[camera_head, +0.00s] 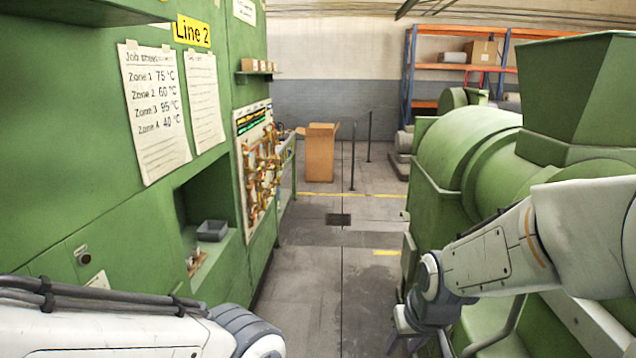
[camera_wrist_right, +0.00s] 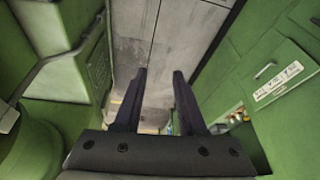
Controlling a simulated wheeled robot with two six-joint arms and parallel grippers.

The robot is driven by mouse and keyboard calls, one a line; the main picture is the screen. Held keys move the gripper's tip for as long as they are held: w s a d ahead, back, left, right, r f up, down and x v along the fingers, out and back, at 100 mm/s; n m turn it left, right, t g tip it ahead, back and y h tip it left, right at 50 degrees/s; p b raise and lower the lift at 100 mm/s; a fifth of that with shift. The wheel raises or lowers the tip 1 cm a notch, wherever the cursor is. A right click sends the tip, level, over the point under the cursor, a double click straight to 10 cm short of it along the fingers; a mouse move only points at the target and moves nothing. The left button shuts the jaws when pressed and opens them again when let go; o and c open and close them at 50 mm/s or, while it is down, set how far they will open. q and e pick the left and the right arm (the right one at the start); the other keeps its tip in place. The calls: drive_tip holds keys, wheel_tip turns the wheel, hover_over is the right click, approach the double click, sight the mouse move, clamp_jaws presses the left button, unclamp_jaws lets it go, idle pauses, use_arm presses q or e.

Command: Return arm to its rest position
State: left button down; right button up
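My right arm (camera_head: 500,250) reaches in from the right edge, in front of the green extruder. My right gripper (camera_head: 408,335) points downward over the grey floor beside the machine. In the right wrist view its two dark fingers (camera_wrist_right: 159,76) stand apart with only floor showing between them, so it is open and empty. My left arm (camera_head: 120,330) crosses the bottom left corner. Its gripper is outside the picture.
A green cabinet wall (camera_head: 90,200) with a recess holding a grey tray (camera_head: 212,230) stands left. The green extruder (camera_head: 465,150) stands right. A clear floor aisle (camera_head: 340,260) runs between them to a cardboard box (camera_head: 320,155). Shelving (camera_head: 440,67) stands behind.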

drive_tip(key=s+d+f+g, duration=0.1)
drive_tip(key=s+d+f, duration=0.2)
drive_tip(key=s+f, duration=0.3)
drive_tip(key=s+a+r+n+g+b, duration=0.1)
drive_tip(key=s+a+r+n, duration=0.1)
drive_tip(key=s+a, duration=0.4)
drive_tip(key=s+a+r+n+g+b, duration=0.1)
drive_tip(key=s+a+r+n+g, duration=0.1)
drive_tip(key=s+a, duration=0.5)
drive_tip(key=s+r+n, duration=0.1)
drive_tip(key=n, duration=0.1)
drive_tip(key=shift+a+n, duration=0.25)
drive_tip(key=shift+n, duration=0.05)
drive_tip(key=shift+s, duration=0.1)
